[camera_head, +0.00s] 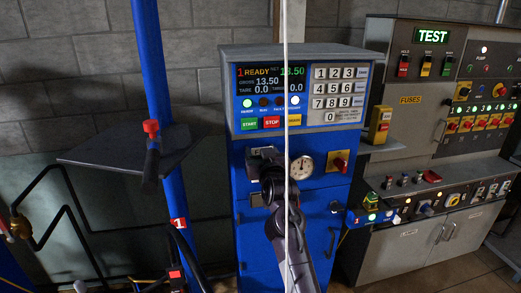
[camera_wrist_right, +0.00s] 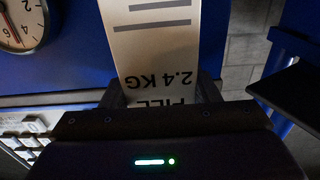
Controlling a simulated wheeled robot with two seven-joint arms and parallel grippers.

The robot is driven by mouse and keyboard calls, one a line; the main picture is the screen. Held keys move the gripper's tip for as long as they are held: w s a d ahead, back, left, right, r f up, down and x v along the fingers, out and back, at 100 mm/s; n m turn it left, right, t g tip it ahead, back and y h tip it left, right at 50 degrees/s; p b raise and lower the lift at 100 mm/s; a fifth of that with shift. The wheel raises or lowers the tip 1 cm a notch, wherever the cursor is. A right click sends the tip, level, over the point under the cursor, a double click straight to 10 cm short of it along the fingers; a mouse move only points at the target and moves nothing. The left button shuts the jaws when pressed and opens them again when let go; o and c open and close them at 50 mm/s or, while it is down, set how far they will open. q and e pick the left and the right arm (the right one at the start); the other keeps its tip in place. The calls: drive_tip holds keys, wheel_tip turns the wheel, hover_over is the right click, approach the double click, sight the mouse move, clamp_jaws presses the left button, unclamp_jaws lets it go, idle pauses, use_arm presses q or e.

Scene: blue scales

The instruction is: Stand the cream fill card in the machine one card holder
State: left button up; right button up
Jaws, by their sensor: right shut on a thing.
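The cream fill card (camera_wrist_right: 160,50) shows in the right wrist view, printed "FILL" and "2.4 KG", upside down in that picture. My right gripper (camera_wrist_right: 160,98) is shut on the card's lettered end, and the rest of the card extends beyond the fingers. In the head view my right gripper (camera_head: 270,170) is in front of the blue front of machine one (camera_head: 335,225), left of the round gauge. A small pale grey part (camera_head: 256,198) shows beside the gripper; I cannot tell whether it is the card holder. My left gripper is not in view.
The gauge (camera_head: 302,167) and a red-yellow switch (camera_head: 340,163) are close right of my gripper. Buttons and a keypad (camera_head: 335,93) are above. A blue post (camera_head: 155,75) with a dark shelf (camera_head: 110,158) stands left; a grey control cabinet (camera_head: 425,175) stands right.

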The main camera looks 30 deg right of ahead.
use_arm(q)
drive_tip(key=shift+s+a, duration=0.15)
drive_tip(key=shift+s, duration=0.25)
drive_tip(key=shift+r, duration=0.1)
